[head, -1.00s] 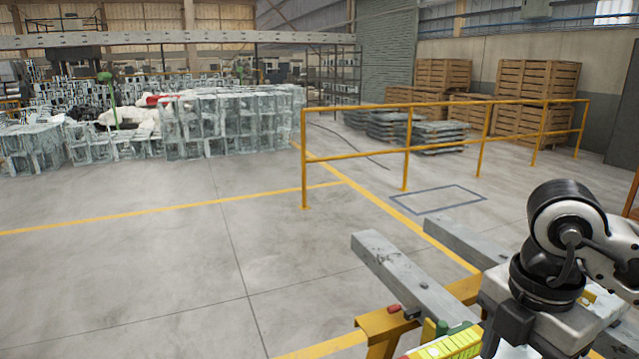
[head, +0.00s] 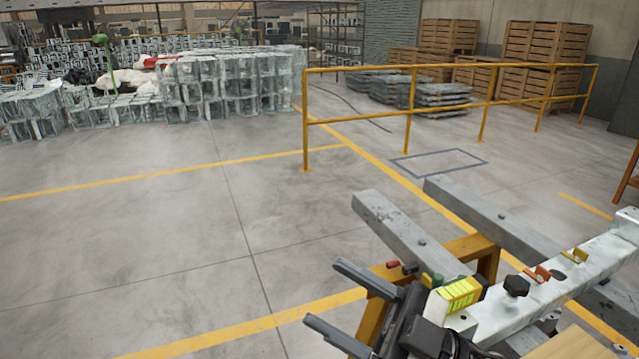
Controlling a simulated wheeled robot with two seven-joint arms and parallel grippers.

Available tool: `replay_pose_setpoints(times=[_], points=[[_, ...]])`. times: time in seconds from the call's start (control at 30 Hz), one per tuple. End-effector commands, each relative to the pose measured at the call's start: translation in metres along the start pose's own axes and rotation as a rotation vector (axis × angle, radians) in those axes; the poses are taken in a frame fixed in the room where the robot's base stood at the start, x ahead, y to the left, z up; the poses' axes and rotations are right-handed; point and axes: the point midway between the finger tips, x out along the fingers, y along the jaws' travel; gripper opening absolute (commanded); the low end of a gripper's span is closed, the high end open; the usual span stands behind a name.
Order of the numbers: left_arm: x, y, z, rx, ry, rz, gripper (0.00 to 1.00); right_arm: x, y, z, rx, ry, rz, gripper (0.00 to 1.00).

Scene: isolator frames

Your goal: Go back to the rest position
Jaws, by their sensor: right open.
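My right gripper (head: 323,292) is in the lower middle of the head view, its two dark fingers spread apart and pointing left. Nothing shows between the fingers. It is in front of an orange stand (head: 478,246) and left of a silver metal rail (head: 590,262) with small orange clips and a black knob. A yellow-labelled block (head: 458,293) shows just behind the gripper's body. I cannot tell whether the gripper touches the stand. My left gripper is not in view.
Two grey beams (head: 405,232) rest on the stand. A yellow guard rail (head: 450,68) stands beyond, with wooden crates (head: 545,48) behind it. Stacked glassy frames (head: 215,88) are at the back left. The floor (head: 130,240) at left is open.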

Motion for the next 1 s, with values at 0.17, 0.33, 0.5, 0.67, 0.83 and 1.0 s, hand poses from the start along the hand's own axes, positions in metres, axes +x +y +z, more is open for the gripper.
replay_pose_setpoints(times=[0.17,0.33,0.5,0.67,0.83,1.0], points=[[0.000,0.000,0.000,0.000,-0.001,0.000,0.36,-0.091,0.021,0.094,0.145,-0.397,0.602,0.51],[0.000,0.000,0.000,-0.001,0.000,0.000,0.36,-0.184,-0.031,0.157,0.302,-0.820,0.800,0.51],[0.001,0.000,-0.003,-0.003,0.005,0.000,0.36,-0.241,-0.093,0.181,0.443,-1.101,0.821,0.51],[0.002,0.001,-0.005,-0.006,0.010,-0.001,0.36,-0.261,-0.121,0.186,0.504,-1.208,0.804,0.51],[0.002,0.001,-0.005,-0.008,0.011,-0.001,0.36,-0.263,-0.125,0.186,0.512,-1.222,0.800,0.51],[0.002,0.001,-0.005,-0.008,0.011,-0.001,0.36,-0.263,-0.124,0.186,0.511,-1.220,0.800,0.51]])
